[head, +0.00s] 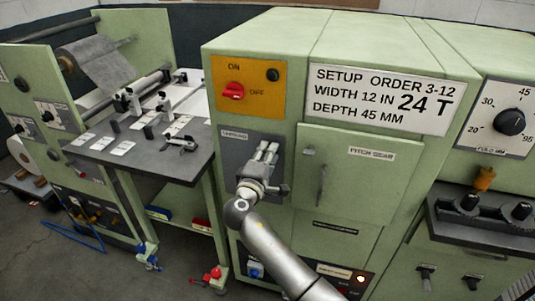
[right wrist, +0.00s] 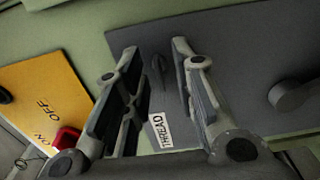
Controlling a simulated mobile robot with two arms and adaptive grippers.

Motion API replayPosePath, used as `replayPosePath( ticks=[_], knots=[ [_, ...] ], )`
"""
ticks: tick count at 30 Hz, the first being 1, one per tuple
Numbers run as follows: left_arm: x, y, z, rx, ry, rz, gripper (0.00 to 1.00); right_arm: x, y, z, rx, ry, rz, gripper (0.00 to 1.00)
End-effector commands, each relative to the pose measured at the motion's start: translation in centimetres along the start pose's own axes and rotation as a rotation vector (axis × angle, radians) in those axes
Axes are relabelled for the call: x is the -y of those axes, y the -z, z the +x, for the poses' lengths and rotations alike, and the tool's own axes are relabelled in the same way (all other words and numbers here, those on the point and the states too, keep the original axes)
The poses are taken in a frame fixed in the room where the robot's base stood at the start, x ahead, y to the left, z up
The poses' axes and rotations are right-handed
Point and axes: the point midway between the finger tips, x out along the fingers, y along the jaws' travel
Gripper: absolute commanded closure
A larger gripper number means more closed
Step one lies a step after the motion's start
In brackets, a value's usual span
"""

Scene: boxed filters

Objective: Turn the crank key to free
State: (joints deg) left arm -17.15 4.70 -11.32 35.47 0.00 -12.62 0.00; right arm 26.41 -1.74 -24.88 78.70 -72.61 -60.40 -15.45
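My right gripper (head: 266,152) is raised in front of the grey panel (head: 232,151) on the green cabinet, below the yellow switch plate. In the right wrist view its two fingers (right wrist: 150,62) are spread apart, with the grey panel (right wrist: 235,55) behind them. A small dark narrow piece (right wrist: 158,68), possibly the crank key, shows between the fingers, and I cannot tell whether they touch it. A white label reading THREAD (right wrist: 161,131) is also between the fingers. In the head view my gripper hides much of the panel. My left gripper is not in view.
The yellow plate (head: 261,88) carries a red ON/OFF knob (head: 233,93). A pitch gear door (head: 354,170) with a handle is right of my gripper. A dark table (head: 193,166) with small fixtures stands left. A grey round knob (right wrist: 292,95) is right of my fingers.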

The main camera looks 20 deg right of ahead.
Motion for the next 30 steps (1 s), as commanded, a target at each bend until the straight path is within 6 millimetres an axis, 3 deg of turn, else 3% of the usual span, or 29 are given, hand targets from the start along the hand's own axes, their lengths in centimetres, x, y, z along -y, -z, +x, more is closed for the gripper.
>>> replayPosePath(
  ticks=[4,11,22,30],
  knots=[
    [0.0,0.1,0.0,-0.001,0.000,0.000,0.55,0.0,0.0,0.0,0.000,0.000,0.000,0.75],
    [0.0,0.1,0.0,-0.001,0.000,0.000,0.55,0.0,0.0,0.0,0.000,0.000,0.000,1.00],
    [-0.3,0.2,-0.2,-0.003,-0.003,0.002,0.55,0.0,0.0,0.0,0.000,0.001,-0.019,1.00],
    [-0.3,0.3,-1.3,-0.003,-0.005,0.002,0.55,-0.2,0.0,0.0,0.001,0.002,-0.148,1.00]
  ],
)
